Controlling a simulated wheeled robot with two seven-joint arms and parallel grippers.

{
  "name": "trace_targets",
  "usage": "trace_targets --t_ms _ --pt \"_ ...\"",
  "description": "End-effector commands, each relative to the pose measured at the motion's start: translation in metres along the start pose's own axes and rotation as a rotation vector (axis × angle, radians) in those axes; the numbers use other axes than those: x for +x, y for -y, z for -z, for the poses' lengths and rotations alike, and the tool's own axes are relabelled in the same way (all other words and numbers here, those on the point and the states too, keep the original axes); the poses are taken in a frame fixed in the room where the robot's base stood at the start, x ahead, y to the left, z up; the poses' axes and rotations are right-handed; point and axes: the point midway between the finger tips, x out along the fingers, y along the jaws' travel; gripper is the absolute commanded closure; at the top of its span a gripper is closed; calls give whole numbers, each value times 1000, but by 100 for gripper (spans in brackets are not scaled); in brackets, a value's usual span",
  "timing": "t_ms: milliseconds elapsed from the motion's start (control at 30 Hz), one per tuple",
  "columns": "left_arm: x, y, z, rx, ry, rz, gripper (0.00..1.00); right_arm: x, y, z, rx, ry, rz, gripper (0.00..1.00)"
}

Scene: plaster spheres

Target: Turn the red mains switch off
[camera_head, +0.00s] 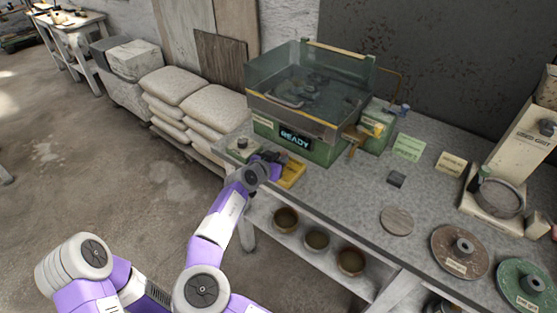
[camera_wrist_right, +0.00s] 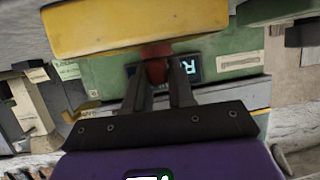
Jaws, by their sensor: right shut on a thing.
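The red switch (camera_wrist_right: 157,68) shows in the right wrist view as a small red piece against a yellow housing (camera_wrist_right: 135,25). My right gripper (camera_wrist_right: 157,80) is shut on it, with one dark finger on each side. In the head view my right gripper (camera_head: 272,160) is at the bench's front edge, beside the yellow housing (camera_head: 293,172). There the red switch is hidden behind the gripper. I cannot tell which way the switch is set. My left gripper is not in view.
A green machine (camera_head: 318,155) with a clear-walled tank stands just behind; its display (camera_head: 295,140) reads READY. A small green box (camera_head: 243,147) is left of the gripper. Bowls (camera_head: 317,239) stand on the shelf below. Discs (camera_head: 459,252) lie on the bench at right.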

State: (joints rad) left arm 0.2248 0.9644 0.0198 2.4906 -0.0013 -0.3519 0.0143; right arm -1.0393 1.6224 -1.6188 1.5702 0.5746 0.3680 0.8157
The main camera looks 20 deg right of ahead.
Motion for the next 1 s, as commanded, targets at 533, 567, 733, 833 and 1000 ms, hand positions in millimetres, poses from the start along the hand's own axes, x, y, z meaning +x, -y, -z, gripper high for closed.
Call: trace_targets --t_ms 533,567,733,833,1000 --pt "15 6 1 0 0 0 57 2 -8 -2 -131 9 341 100" --pt "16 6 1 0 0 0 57 2 -8 -2 -137 9 360 100" --pt "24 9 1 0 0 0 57 3 -10 -1 -182 6 467 100" --pt "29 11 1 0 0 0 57 4 -12 0 -209 4 530 100" --pt "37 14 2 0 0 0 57 5 -14 1 -253 2 629 100"
